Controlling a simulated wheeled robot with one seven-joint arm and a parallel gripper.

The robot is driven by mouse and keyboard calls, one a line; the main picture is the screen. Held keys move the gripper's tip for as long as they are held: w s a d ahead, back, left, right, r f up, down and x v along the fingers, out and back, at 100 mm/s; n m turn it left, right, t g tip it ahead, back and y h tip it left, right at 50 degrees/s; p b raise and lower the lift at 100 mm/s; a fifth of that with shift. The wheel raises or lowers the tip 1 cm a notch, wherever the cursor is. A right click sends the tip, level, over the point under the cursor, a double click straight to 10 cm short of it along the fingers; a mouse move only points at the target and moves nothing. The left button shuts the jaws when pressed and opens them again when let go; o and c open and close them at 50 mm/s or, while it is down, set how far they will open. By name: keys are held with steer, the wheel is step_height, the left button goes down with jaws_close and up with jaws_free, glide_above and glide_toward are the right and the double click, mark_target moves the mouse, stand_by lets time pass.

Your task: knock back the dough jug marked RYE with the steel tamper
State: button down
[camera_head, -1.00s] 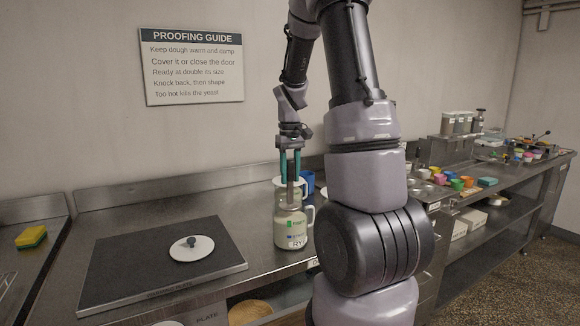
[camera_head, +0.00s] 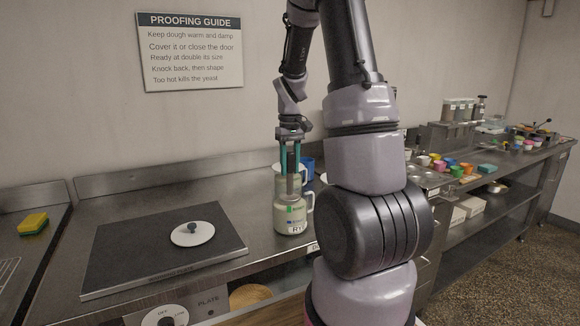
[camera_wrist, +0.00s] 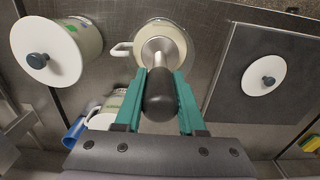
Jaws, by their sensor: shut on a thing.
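The jug marked RYE (camera_head: 294,216) is cream with a side handle and stands on the steel counter. It is open, and pale dough shows inside its mouth in the wrist view (camera_wrist: 163,42). My gripper (camera_head: 290,172) is right above the jug, shut on the steel tamper. The tamper's dark handle (camera_wrist: 160,98) sits between the fingers, and its shaft points down into the jug mouth. A white lid with a dark knob (camera_head: 193,234) lies on the hot plate.
The dark hot plate (camera_head: 120,264) lies left of the jug. In the wrist view, a lidded jug (camera_wrist: 84,40) stands on one side, with another cream jug (camera_wrist: 105,116) and a blue cup (camera_wrist: 74,134) close by. A yellow-green sponge (camera_head: 33,223) is far left.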

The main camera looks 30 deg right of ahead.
mark_target(290, 194)
steer(key=shift+f, duration=2.7)
steer(key=shift+r, duration=5.5)
